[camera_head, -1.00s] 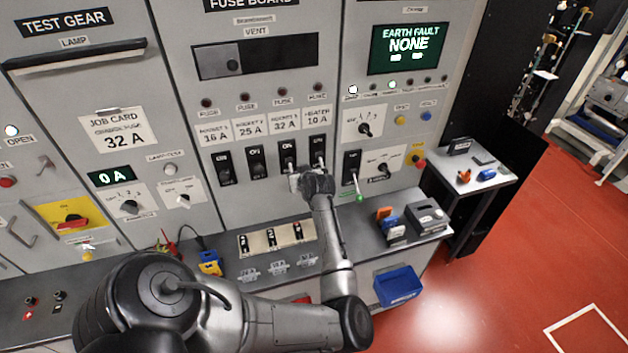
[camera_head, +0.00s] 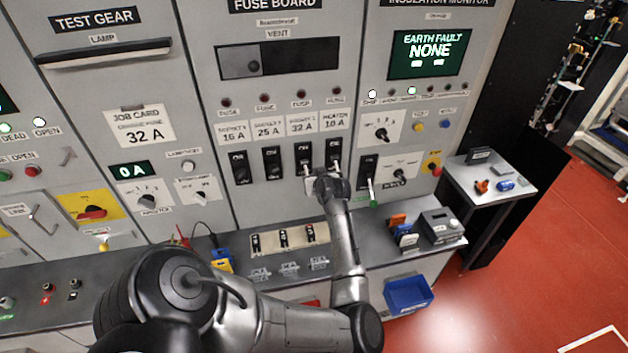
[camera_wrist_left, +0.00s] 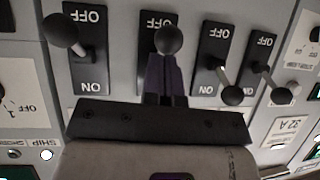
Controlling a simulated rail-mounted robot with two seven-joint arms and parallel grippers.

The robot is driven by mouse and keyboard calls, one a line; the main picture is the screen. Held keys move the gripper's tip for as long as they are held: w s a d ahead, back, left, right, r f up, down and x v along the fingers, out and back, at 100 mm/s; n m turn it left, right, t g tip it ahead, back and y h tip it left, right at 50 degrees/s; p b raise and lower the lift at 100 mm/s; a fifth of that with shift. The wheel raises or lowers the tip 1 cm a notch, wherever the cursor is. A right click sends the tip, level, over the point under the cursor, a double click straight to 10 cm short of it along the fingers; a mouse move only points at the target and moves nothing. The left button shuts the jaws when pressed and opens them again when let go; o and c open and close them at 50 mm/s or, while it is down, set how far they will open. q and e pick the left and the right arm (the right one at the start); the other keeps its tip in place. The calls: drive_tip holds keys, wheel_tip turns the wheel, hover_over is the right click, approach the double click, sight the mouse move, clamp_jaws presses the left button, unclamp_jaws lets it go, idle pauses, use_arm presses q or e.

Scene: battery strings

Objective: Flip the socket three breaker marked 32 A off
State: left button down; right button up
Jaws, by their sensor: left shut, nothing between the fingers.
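The socket three breaker (camera_head: 304,157), a black switch under the 32 A label (camera_head: 301,126), is third from left in the fuse board row. Its lever leans down, away from the ON mark. In the upside-down left wrist view, the breaker (camera_wrist_left: 156,22) has its lever's round knob (camera_wrist_left: 168,40) on the OFF side. My left gripper (camera_head: 312,182) is shut and empty at this lever. Its fingertips (camera_wrist_left: 166,62) overlap the lever just below the knob; I cannot tell whether they touch. My right gripper is not in view.
The heater breaker (camera_head: 334,154) is close on the right, its lever also down. The socket two (camera_head: 271,162) and socket one (camera_head: 240,168) breakers are left; their levers point to ON in the wrist view. A green-tipped lever (camera_head: 371,192) is right; the bench (camera_head: 385,245) lies below.

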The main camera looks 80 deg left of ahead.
use_arm(q)
drive_tip(key=w+b+v, duration=0.1)
drive_tip(key=v, duration=1.1)
drive_tip(key=shift+r, duration=0.45)
